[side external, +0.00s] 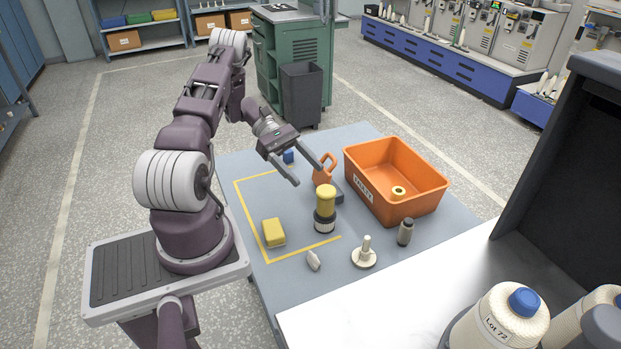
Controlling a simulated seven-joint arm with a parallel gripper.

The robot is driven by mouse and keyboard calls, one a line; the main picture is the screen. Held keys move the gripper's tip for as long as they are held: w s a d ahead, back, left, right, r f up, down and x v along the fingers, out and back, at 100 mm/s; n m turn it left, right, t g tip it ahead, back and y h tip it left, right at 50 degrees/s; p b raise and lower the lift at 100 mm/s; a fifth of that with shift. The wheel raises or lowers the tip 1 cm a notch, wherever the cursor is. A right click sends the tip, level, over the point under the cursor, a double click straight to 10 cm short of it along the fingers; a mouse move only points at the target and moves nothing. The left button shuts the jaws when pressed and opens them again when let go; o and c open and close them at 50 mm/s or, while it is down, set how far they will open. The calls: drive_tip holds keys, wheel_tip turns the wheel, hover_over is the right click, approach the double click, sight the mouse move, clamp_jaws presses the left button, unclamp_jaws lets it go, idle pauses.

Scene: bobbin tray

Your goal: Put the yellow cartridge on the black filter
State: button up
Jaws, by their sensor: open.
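The yellow cartridge (326,196), a short cylinder with a wider top, stands upright on the black filter (325,215), which has a white ribbed lower part. The two touch, and the stack stands on the grey table near the right side of the yellow taped outline. My gripper (309,175) is open, with nothing seen between its fingers. It is above and behind the cartridge, a little to its left in the picture, and apart from it.
An orange bin (421,203) holding a yellow ring-like piece (398,191) stands right. An orange padlock-shaped item (324,170) is close behind the cartridge. A yellow block (273,232), white spindle (364,256), grey bottle (405,232), small pale piece (313,261) and blue item (288,156) surround it.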

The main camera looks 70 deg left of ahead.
drive_tip(key=w+d+r+m+g+y, duration=0.1)
drive_tip(key=d+r+m+g+y, duration=0.45)
drive_tip(key=d+r+m, duration=0.75)
drive_tip(key=s+d+r+m+t+y, duration=0.6)
drive_tip(key=s+d+r+m, duration=0.3)
drive_tip(key=s+d+r, duration=0.4)
drive_tip(key=shift+s+y, duration=0.55)
drive_tip(key=shift+s, duration=0.4)
